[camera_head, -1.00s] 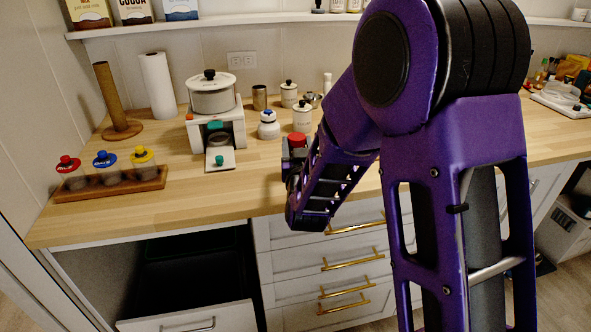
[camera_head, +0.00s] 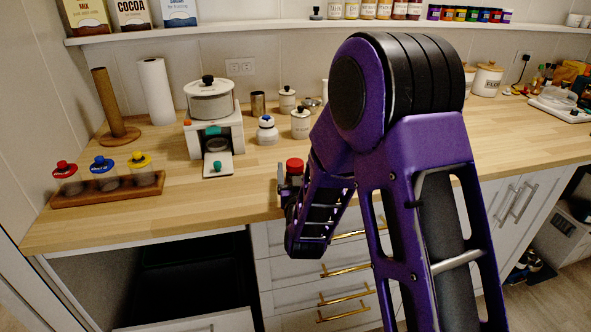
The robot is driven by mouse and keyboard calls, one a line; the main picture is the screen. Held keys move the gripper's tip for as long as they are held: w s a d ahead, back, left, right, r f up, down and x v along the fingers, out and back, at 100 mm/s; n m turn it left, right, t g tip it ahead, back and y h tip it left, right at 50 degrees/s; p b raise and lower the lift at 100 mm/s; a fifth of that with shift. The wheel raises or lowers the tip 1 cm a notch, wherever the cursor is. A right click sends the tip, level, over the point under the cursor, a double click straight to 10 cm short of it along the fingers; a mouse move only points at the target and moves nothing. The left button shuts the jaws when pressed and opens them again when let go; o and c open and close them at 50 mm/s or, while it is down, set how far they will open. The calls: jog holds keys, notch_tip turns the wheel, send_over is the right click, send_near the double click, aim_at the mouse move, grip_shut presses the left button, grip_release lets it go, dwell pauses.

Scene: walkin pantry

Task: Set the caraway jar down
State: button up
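A small jar with a red lid (camera_head: 294,165), taken as the caraway jar, is at the end of my arm near the counter's front edge. Its label cannot be read, and its lower part is hidden by my gripper and wrist. My gripper (camera_head: 289,187) appears shut on this jar, which is upright. The fingertips are small and partly hidden. Whether the jar's base touches the counter (camera_head: 235,200) cannot be told.
A wooden tray (camera_head: 76,200) holds jars with red, blue and yellow knobs at the left. A white stand (camera_head: 217,137) bears a pot (camera_head: 208,99). White canisters (camera_head: 301,124) stand behind my gripper. Below the counter, a drawer (camera_head: 190,325) is open. Bare counter lies left of my gripper.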

jog(key=shift+o, duration=0.2)
jog(key=shift+s+r, duration=0.1)
jog(key=shift+r, duration=0.05)
jog(key=s+d+p, duration=0.1)
jog(key=s+p, duration=0.3)
jog(key=s, duration=0.6)
jog(key=shift+r, duration=0.25)
jog(key=p, duration=0.2)
jog(key=s+p, duration=0.1)
jog(key=p, duration=0.1)
jog(key=shift+s+d+f, duration=0.2)
jog(key=shift+s, duration=0.1)
